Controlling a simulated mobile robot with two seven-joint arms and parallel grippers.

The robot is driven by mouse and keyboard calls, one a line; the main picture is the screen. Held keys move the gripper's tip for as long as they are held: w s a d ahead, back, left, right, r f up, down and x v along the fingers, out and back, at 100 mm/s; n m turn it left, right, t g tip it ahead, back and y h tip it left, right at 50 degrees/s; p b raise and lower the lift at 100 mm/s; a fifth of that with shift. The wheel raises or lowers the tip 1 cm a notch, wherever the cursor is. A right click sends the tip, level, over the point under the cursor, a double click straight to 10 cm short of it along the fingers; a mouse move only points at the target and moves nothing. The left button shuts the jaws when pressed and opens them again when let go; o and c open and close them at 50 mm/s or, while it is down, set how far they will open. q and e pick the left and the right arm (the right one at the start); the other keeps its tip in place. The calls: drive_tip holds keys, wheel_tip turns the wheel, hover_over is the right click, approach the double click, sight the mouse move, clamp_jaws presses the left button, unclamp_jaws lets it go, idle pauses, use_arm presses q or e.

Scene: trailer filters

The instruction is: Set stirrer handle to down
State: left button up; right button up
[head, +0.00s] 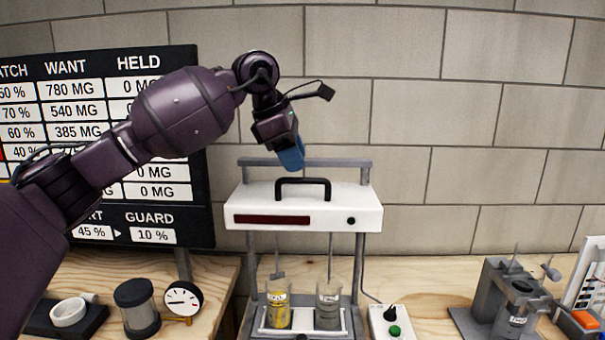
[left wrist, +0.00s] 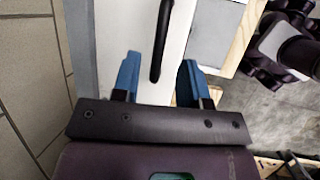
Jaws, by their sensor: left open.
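The stirrer is a white box on grey posts (head: 248,213) with a black bar handle (head: 302,182) on its front top. My left gripper (head: 291,155) is above the handle in the head view, blue fingers pointing down. In the left wrist view the open blue fingers of my left gripper (left wrist: 159,80) stand apart, with the black handle (left wrist: 161,40) showing between and beyond them. I see no contact with the handle. Two beakers, one with yellow contents (head: 278,315) and one greyish (head: 328,308), stand under the box, with stirring rods above them. My right gripper is not in view.
A control box (head: 392,325) with a black knob and green button stands right of the stirrer. A grey stand (head: 505,300) is further right. A gauge (head: 183,298) and a glass jar (head: 137,306) are at left. A black board (head: 200,150) stands behind my left arm.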

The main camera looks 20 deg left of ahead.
sight(302, 179)
use_arm(q)
drive_tip(key=shift+x, duration=2.05)
clamp_jaws()
